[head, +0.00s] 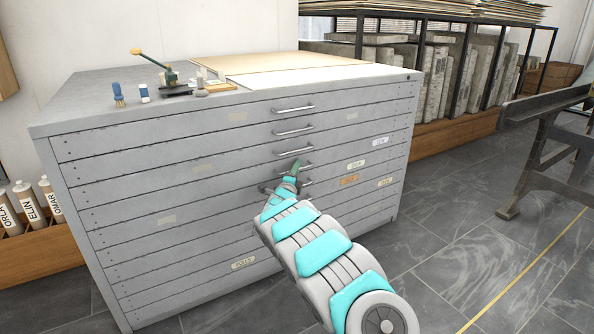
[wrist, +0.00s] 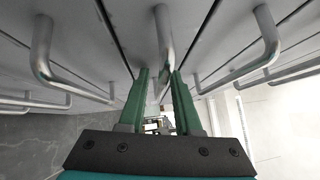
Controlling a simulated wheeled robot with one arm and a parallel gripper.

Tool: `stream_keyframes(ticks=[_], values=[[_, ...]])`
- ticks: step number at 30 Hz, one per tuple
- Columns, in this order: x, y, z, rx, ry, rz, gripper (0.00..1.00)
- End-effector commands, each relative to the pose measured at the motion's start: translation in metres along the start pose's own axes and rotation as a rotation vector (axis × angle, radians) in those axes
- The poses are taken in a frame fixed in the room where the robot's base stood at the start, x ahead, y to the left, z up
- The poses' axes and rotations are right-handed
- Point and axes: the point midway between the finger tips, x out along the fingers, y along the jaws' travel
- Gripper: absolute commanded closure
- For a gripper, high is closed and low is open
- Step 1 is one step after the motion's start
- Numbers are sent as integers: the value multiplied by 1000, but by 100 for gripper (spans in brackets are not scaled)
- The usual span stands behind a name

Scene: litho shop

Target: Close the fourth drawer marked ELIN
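The grey flat-file cabinet (head: 150,165) has several wide shallow drawers with metal bar handles. Small labels sit on the fronts, including a white one (head: 380,142) at the upper right; its lettering is too small to read surely. No drawer clearly stands out from the front in the head view. My gripper (head: 295,168) is at the middle column of handles, below the third handle (head: 294,150). In the wrist view, my two green fingers (wrist: 160,75) stand apart on either side of a handle bar (wrist: 163,35). My arm hides part of the lower drawers.
The cabinet top holds a board, paper (head: 300,74), and small tools (head: 175,85). A rack of stone slabs (head: 440,75) and a dark metal-legged bench (head: 535,160) are at right. Floor is clear between cabinet and bench.

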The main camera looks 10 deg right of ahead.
Motion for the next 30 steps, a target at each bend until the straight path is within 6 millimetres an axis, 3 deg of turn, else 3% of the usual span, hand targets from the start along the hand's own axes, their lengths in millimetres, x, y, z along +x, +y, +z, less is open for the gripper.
stream_keyframes(ticks=[8, 21, 30], values=[[-6, 2, 0, -2, 0, 4, 59], [-60, 1, 1, -4, -2, 2, 59], [-78, 0, 1, 0, -1, 1, 59]])
